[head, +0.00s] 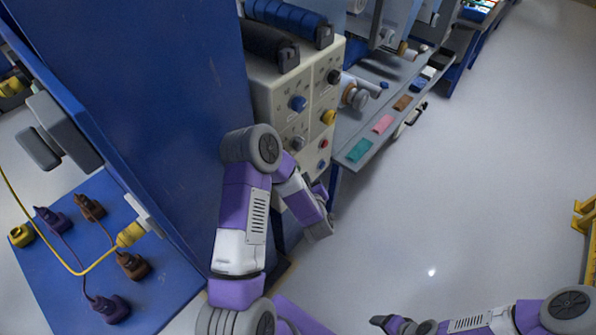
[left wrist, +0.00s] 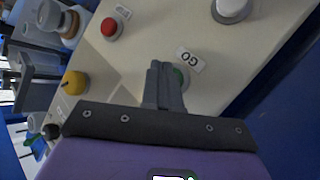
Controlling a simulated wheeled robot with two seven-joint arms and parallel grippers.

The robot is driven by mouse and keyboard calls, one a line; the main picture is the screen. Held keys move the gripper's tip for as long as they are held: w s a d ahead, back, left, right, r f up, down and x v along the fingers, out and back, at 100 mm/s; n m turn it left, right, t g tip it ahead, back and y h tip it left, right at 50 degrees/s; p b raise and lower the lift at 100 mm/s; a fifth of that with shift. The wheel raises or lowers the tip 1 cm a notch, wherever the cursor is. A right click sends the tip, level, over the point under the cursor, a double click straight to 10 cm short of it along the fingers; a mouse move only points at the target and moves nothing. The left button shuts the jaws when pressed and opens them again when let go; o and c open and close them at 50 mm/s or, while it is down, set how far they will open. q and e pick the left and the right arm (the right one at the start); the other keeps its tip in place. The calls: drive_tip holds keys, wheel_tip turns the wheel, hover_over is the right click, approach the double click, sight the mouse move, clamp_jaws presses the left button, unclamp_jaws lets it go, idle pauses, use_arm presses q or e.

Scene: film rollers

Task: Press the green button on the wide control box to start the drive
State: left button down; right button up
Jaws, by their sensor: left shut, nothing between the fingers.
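The wide control box (head: 262,97) is beige and stands beside the blue wall panel in the head view. In the left wrist view its face (left wrist: 140,60) fills much of the picture. The green button (left wrist: 181,76) sits just below a white GO label (left wrist: 190,60) and is partly hidden by my fingers. My left gripper (left wrist: 166,68) is shut and empty, its fingertips in front of the green button's left side. I cannot tell whether they touch it. In the head view my left arm covers the lower box face.
A red button (left wrist: 110,28), a yellow knob (left wrist: 74,83) and a pale knob (left wrist: 232,8) surround the green button. A grey shelf (head: 376,146) with coloured swatches adjoins the box. A blue board (head: 70,262) with plugs lies at left.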

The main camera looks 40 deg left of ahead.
use_arm(q)
drive_tip(key=shift+a, duration=0.15)
idle(0.7)
drive_tip(key=shift+a, duration=0.25)
drive_tip(key=shift+w+a, duration=0.1)
drive_tip(key=shift+a, duration=0.45)
idle(0.8)
drive_tip(key=shift+d, duration=0.15)
drive_tip(key=shift+d+b, duration=0.35)
drive_tip(key=shift+d, duration=0.55)
drive_tip(key=d, duration=0.4)
drive_tip(key=shift+s+d+b, duration=0.3)
drive_tip(key=shift+d+b, duration=0.1)
idle(0.4)
